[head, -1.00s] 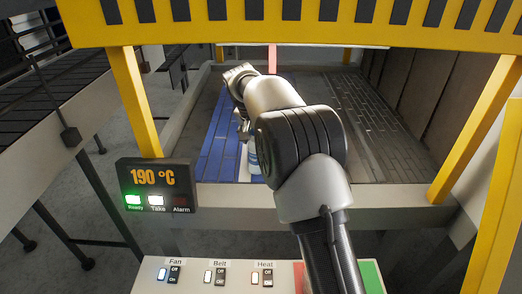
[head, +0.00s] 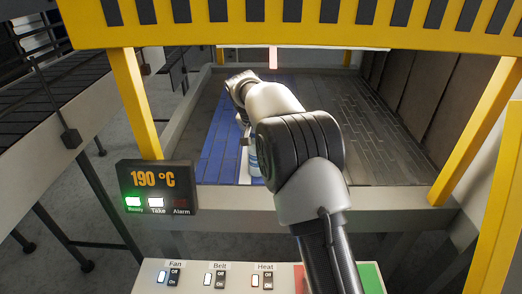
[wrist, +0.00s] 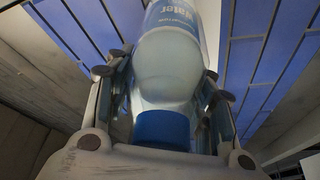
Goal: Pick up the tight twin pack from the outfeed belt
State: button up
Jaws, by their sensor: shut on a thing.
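The twin pack (wrist: 168,65) shows in the wrist view as a clear bottle with a blue "Water" label and a blue cap. Whether a second bottle stands behind it I cannot tell. My gripper (wrist: 165,100) is shut on it, with a finger on each side of the bottle. In the head view only a small part of the pack (head: 253,164) shows, beside my arm near the front end of the outfeed belt (head: 217,155). My arm hides the rest. Whether the pack touches the belt is hard to see.
A yellow guard frame (head: 300,35) spans above the belt, with posts at both sides. A display (head: 155,187) reads 190 °C, with Ready and Take lit. A switch panel (head: 190,275) stands in front. A dark conveyor (head: 50,110) runs at left.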

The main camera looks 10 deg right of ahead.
jog(key=c, duration=0.5)
jog(key=shift+c, duration=0.3)
jog(key=shift+w+r, duration=0.1)
jog(key=shift+r, duration=0.1)
